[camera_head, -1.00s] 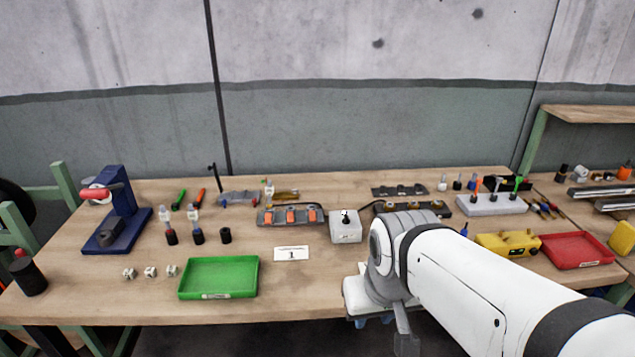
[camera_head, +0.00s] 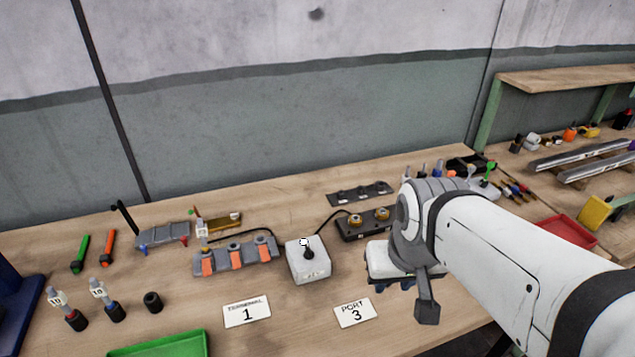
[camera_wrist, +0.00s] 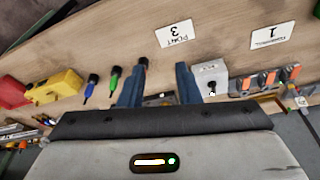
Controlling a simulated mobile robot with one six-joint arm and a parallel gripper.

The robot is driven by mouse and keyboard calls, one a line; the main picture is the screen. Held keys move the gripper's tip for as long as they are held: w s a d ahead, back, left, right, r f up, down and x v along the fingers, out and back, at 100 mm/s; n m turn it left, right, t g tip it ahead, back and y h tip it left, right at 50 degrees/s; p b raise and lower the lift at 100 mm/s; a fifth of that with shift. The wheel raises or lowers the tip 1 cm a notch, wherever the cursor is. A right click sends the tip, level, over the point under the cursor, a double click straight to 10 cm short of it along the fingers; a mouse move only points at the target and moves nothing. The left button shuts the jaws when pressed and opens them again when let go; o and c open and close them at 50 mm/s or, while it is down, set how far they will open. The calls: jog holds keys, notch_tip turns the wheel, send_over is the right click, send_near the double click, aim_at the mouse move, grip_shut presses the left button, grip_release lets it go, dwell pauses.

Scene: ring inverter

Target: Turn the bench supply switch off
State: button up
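The bench supply switch is a white box (camera_head: 308,262) with a dark toggle lever (camera_head: 308,249) on top, tipped white. It stands on the wooden bench between the orange-clipped terminal strip and the dark two-post block. The box also shows in the wrist view (camera_wrist: 210,77), just right of the right finger. My gripper (camera_wrist: 158,82) is open, its two blue fingers apart with nothing between them. In the head view it is mostly hidden under my wrist, right of the switch box and apart from it. The lever's exact tilt is hard to tell.
The terminal strip (camera_head: 236,257) is close left of the box. The dark block (camera_head: 364,224) is behind right, joined by a cable. A green tray (camera_head: 160,346) is at the front left.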

jog(key=w, duration=0.1)
jog(key=n+g, duration=0.3)
send_near(309, 249)
jog(key=shift+s+d+f, duration=0.25)
jog(key=shift+s, duration=0.1)
jog(key=shift+w+a+f, duration=0.15)
jog(key=shift+a+f, duration=0.1)
jog(key=shift+f, duration=0.3)
notch_tip(309, 249, down, 7)
jog(key=shift+f, duration=0.1)
